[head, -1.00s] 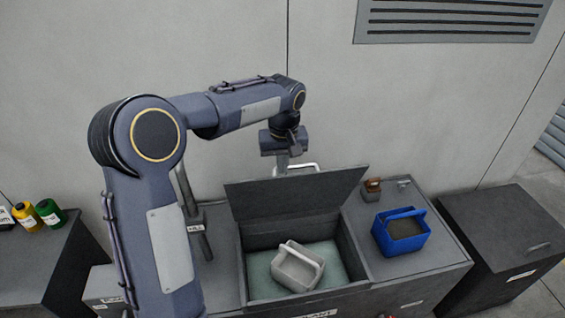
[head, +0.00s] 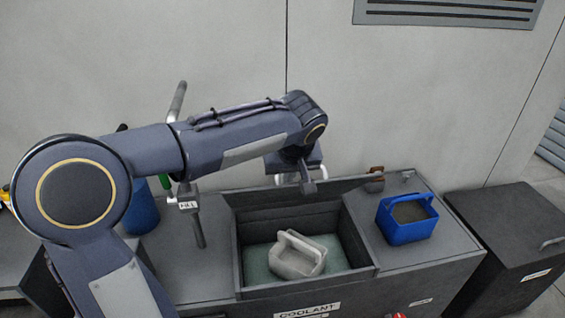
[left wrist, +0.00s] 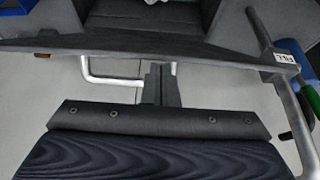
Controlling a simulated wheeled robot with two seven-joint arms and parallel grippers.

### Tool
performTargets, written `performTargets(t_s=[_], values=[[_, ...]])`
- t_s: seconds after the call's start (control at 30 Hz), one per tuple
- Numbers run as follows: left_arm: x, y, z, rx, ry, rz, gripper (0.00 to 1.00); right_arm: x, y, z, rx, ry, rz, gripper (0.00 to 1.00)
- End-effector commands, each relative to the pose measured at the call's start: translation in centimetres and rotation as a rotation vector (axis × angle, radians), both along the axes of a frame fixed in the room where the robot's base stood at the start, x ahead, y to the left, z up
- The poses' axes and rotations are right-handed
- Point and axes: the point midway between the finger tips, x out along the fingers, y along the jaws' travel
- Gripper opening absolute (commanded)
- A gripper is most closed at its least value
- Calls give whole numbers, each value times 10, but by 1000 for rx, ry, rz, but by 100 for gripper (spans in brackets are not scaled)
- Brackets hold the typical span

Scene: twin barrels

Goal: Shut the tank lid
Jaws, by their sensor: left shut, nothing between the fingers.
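The dark tank lid (head: 345,187) stands open at the back of the tank (head: 375,262). It shows as a thin strip, leaning back. Its pale handle (head: 322,172) is on the lid's rear side, partly hidden by my left gripper (head: 306,187). In the left wrist view the lid's edge (left wrist: 215,57) crosses the picture, with the handle (left wrist: 105,80) under it. My left gripper (left wrist: 160,82) is shut and empty, beside or against the handle; contact is unclear. My right gripper is out of view.
A grey handled container (head: 290,262) sits in the open tank on greenish coolant. A blue handled basket (head: 400,233) stands on the top to the right. A pipe labelled FILL (head: 198,230) rises on the left. A dark cabinet (head: 515,225) stands at far right.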

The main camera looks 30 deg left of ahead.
Motion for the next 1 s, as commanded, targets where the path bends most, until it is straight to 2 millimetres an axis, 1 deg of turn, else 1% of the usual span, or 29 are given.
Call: performTargets(t_s=[0.03, 0.37, 0.6, 0.8, 1.0], values=[[-6, -6, -22, 18, -27, -8, 0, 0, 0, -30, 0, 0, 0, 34], [-41, -32, -73, 152, -204, -6, 0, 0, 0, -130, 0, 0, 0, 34], [-65, -50, -115, 249, -332, -4, 0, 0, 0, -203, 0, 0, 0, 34], [-79, -60, -149, 326, -431, -4, 0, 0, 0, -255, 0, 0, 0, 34], [-88, -66, -175, 385, -509, -1, 0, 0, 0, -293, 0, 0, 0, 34]])
